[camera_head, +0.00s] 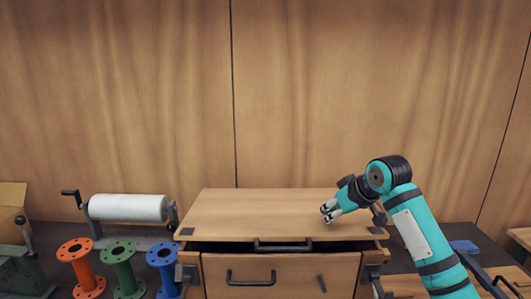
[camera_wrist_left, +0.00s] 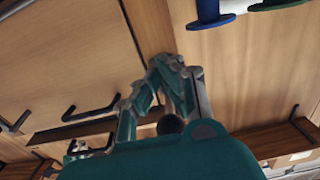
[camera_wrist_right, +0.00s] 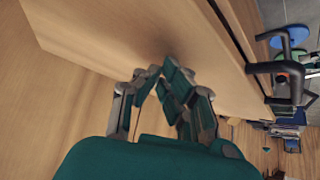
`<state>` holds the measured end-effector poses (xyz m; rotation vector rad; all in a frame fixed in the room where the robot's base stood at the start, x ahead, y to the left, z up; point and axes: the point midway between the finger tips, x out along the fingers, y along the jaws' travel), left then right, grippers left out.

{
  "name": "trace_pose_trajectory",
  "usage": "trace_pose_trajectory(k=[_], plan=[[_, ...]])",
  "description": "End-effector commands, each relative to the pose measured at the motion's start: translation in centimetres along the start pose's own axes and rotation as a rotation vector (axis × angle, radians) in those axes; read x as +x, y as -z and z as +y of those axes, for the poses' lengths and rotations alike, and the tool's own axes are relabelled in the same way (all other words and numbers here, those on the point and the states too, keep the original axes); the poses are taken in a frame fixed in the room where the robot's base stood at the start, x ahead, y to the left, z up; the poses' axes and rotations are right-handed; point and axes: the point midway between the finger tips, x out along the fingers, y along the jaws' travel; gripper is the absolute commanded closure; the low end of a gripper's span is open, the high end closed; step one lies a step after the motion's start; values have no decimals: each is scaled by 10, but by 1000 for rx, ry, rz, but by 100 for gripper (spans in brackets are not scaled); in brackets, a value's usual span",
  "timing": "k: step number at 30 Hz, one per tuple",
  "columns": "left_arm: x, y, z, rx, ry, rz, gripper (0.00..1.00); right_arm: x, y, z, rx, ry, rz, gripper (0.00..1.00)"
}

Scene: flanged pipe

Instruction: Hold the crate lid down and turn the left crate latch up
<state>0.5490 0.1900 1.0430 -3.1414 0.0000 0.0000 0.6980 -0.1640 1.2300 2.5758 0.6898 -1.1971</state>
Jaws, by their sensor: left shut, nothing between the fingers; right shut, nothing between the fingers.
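The wooden crate (camera_head: 280,265) stands in the middle of the head view, with its lid (camera_head: 250,208) on top. A dark gap shows under the lid's front edge. The left latch (camera_head: 187,273) is a dark metal piece at the crate's front left corner; its exact angle is unclear. My right gripper (camera_head: 329,211) is shut and empty at the lid's right front part; its fingertips also show against the lid in the right wrist view (camera_wrist_right: 158,72). Contact is hard to tell. My left gripper (camera_wrist_left: 168,62) is shut and empty, seen only in the left wrist view, near wooden surfaces.
A lid handle (camera_head: 283,246) and a front handle (camera_head: 250,277) stick out from the crate. Orange (camera_head: 80,265), green (camera_head: 122,265) and blue (camera_head: 163,265) flanged pipes stand to its left, before a white roll (camera_head: 128,208). A wooden wall (camera_head: 120,100) closes the back.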

Motion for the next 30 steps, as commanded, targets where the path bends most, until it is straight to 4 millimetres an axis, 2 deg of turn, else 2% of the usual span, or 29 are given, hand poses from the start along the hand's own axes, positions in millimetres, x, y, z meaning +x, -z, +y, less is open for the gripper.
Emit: trace_pose_trajectory(k=[30], plan=[[0, 0, 0, 0, 0, 0, 100, 25, -22, 0, 1, 0, -5, 100]])
